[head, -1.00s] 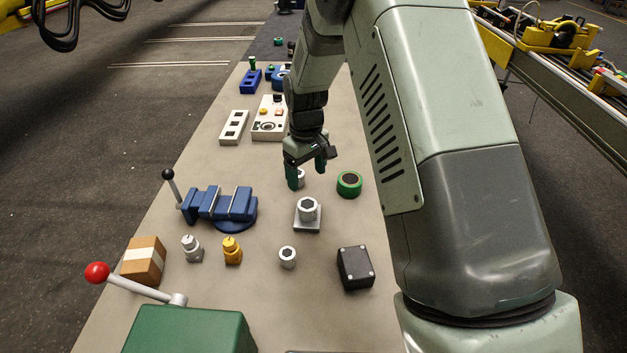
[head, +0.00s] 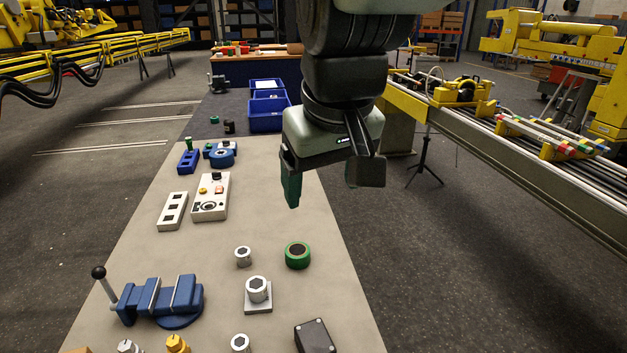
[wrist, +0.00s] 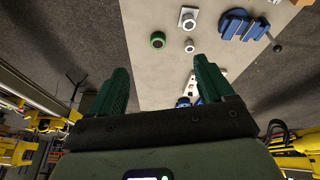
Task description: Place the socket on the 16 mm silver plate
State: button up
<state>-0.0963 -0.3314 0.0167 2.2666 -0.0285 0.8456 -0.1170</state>
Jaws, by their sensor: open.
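A large silver hex socket (head: 258,287) stands on a square silver plate (head: 262,307) on the grey bench. It also shows at the top of the wrist view (wrist: 188,13). A smaller silver socket (head: 243,256) stands alone on the bench behind it, also in the wrist view (wrist: 189,45). A third silver socket (head: 240,343) is at the bottom edge of the head view. No size marking is readable. My gripper (head: 326,186) is open and empty, raised above the bench and apart from these parts. In the wrist view its green fingers (wrist: 161,68) are spread.
A green ring-shaped part (head: 297,255) sits right of the sockets. A blue vise (head: 160,300) is at the left, a dark box (head: 314,337) at the lower right. A white control box (head: 211,197) stands farther back.

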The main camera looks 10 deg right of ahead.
jog(key=s+d+m+t, duration=0.1)
jog(key=s+d+m, duration=0.1)
jog(key=s, duration=0.8)
jog(key=shift+d+r, duration=0.3)
jog(key=shift+r, duration=0.05)
